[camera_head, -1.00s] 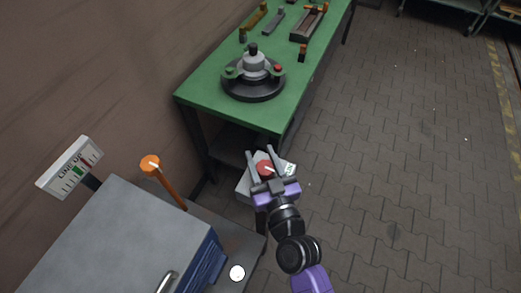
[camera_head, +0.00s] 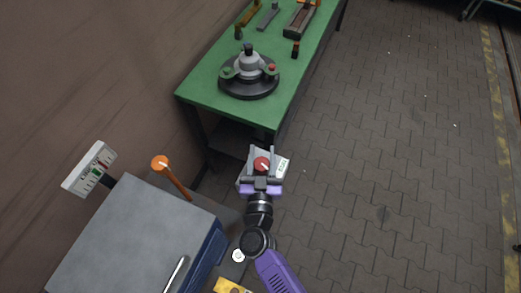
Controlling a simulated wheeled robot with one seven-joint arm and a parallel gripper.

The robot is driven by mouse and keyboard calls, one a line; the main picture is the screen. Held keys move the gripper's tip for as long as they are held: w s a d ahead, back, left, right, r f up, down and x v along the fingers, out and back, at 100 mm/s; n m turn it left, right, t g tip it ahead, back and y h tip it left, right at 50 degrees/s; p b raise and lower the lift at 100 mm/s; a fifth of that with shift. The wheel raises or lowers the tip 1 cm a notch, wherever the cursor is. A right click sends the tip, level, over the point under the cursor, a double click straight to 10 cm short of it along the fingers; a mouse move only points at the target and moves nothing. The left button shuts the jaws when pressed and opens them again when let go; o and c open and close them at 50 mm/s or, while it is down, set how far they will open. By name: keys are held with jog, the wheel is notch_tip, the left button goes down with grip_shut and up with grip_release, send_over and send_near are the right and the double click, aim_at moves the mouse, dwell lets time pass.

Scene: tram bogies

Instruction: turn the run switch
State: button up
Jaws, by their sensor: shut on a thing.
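The run switch is a red round knob (camera_head: 261,163) with a pale mark, on top of a light grey box (camera_head: 283,165) with a small white-and-green label. It stands below the near end of the green bench. My gripper (camera_head: 261,161) reaches over the box from the near side. Its two fingers lie to the left and right of the red knob and are shut on it. The finger undersides and the exact contact are too small to see.
The green bench (camera_head: 190,90) holds a round black-and-grey device (camera_head: 248,78) and several small tools. An orange-knobbed lever (camera_head: 161,163), a gauge plate (camera_head: 90,169) and a grey-topped blue cabinet (camera_head: 135,235) stand at left. The paved floor at right is clear.

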jog(key=m+h+b, duration=0.2)
jog(key=h, duration=0.1)
jog(key=shift+d+f, duration=0.2)
jog(key=shift+d+m+g+h+b, duration=0.25)
jog(key=shift+m+h+b, duration=0.35)
jog(key=shift+h+b, duration=0.3)
jog(key=shift+r+h, duration=0.15)
jog(key=shift+h, duration=0.15)
jog(key=o, duration=1.4)
jog(key=shift+c, duration=0.2)
jog(key=shift+s, duration=0.15)
